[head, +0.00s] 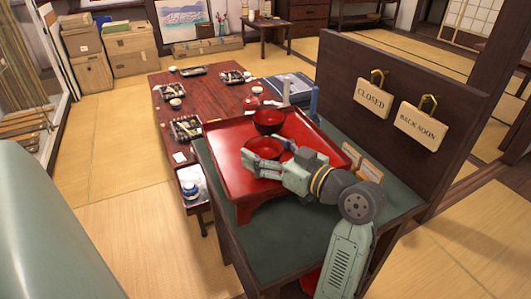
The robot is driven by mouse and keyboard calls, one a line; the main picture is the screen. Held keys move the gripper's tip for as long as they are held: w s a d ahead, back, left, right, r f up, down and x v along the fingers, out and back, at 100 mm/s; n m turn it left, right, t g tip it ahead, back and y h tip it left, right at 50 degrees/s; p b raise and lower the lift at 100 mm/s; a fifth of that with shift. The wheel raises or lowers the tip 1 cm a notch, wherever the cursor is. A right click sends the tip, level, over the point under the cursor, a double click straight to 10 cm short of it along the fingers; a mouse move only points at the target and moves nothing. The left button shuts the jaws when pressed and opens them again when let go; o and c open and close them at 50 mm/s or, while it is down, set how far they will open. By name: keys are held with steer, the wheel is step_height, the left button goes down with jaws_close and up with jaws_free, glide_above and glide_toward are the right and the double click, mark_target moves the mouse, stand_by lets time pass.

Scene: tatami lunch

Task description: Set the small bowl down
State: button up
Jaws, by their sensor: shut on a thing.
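A small red bowl (262,146) is between the two fingers of my gripper (266,151), which is shut on it. The bowl is upright over the red footed tray (226,160). I cannot tell whether its base touches the tray or hangs just above it. My fingers and hand hide its near side and the tray behind them. A second, darker red bowl (268,122) stands on the tray just beyond the held one, towards the far edge.
The tray rests on a dark cabinet with a green top (286,245). A wooden partition (390,70) with hanging signs rises on the right. Bare tray shows left of the held bowl. A low red table (205,95) with lunch settings lies beyond.

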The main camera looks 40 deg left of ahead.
steer(key=shift+f, duration=0.2)
steer(key=o, duration=1.2)
steer(key=shift+r, duration=0.15)
steer(key=shift+r, duration=0.25)
steer(key=d+b, duration=0.1)
steer(key=d, duration=0.5)
steer(key=d+b, duration=0.1)
steer(key=d, duration=0.5)
steer(key=shift+s+r, duration=0.15)
